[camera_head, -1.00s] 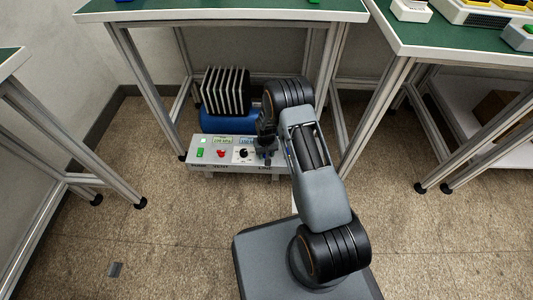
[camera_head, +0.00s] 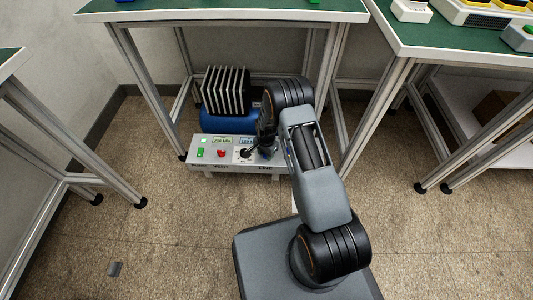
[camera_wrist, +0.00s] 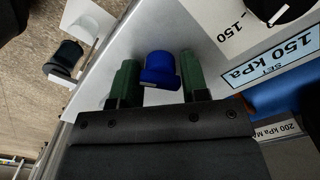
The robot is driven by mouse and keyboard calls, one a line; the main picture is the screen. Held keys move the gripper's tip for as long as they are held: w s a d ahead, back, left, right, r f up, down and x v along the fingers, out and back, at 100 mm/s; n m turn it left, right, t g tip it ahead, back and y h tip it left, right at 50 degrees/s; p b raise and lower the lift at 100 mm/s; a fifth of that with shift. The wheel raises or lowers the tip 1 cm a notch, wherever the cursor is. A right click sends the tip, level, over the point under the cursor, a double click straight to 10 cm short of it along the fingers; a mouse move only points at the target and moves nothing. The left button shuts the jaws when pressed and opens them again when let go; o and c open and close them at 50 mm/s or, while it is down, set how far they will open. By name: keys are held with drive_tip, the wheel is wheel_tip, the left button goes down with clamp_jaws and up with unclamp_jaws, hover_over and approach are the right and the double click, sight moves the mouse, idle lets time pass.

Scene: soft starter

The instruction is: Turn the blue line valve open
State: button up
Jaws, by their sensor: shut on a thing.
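The blue line valve shows as a blue rounded knob (camera_wrist: 159,66) in the wrist view, on the pale panel. My gripper (camera_wrist: 160,80) has one green finger on each side of the knob and is shut on it. In the head view my gripper (camera_head: 261,148) is low over the right part of the control box (camera_head: 208,165). The arm and gripper hide most of the valve there. I cannot tell the valve's exact turn angle.
The box also carries a green switch (camera_head: 201,153), a red knob (camera_head: 221,154) and kPa labels. A black knob (camera_wrist: 284,8) is close by in the wrist view. Behind stands a blue tank (camera_head: 215,122) under a green-topped table (camera_head: 220,5). Table legs flank the arm.

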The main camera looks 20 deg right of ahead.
drive_tip(key=m, duration=0.5)
drive_tip(key=shift+d, duration=0.15)
drive_tip(key=shift+m, duration=0.4)
drive_tip(key=o, duration=0.7)
drive_tip(key=shift+d, duration=0.1)
drive_tip(key=shift+o, duration=0.2)
drive_tip(key=shift+a, duration=0.2)
wheel_tip(320, 180, up, 14)
drive_tip(key=p, duration=0.5)
